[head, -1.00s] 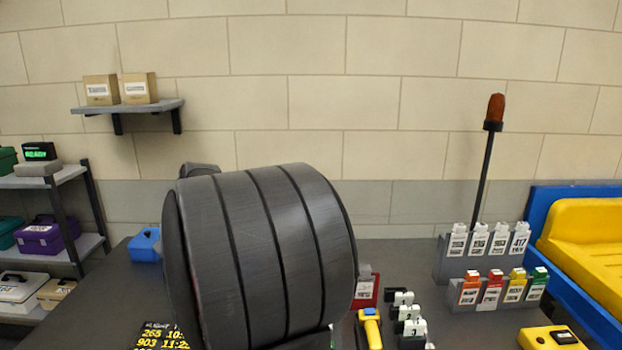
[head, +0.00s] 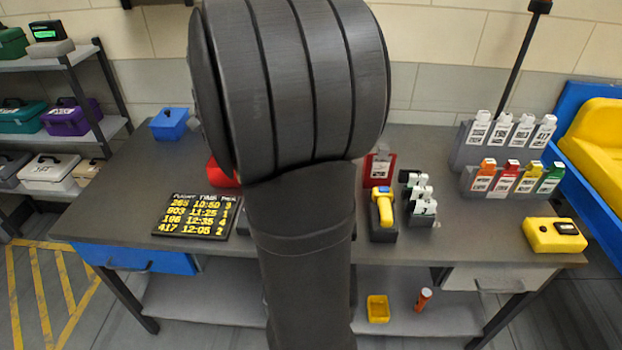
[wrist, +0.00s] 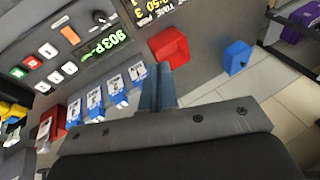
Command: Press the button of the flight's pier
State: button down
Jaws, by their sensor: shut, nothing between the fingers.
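In the wrist view a grey panel has a green display (wrist: 104,45) that reads about "903-P". Beside it are an orange button (wrist: 70,35), a white button (wrist: 47,50), a red button (wrist: 32,62), a green button (wrist: 17,72) and several other white buttons (wrist: 69,68). Their small marks are too blurred to read. My gripper (wrist: 156,78) is shut and empty, to the right of the buttons and apart from them. The flight board (head: 193,215) lists flight 903 at 11:25 with pier 1. In the head view my arm hides the panel and gripper.
Blue-and-white tags (wrist: 95,103) stand in a row near my gripper. A red bin (wrist: 170,47) and a blue bin (wrist: 237,57) lie beyond it. A yellow-handled scanner (head: 382,207), tag racks (head: 484,159) and a yellow box (head: 553,236) stand on the right of the table.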

jog(key=w+d+f+m+t+h, duration=0.1)
jog(key=w+d+f+m+t, duration=0.1)
jog(key=d+f, duration=0.4)
jog(key=w+d+f+m+t+h, duration=0.1)
jog(key=w+d+f+m+t, duration=0.2)
jog(key=d+f, duration=0.4)
jog(key=d+m+t, duration=0.1)
jog(key=d, duration=0.5)
jog(key=shift+d+h, duration=0.25)
jog(key=shift+h, duration=0.05)
jog(key=shift+w+f, duration=0.1)
jog(key=shift+f, duration=4.35)
jog(key=shift+f, duration=0.45)
jog(key=shift+f, duration=0.45)
jog(key=shift+r, duration=0.9)
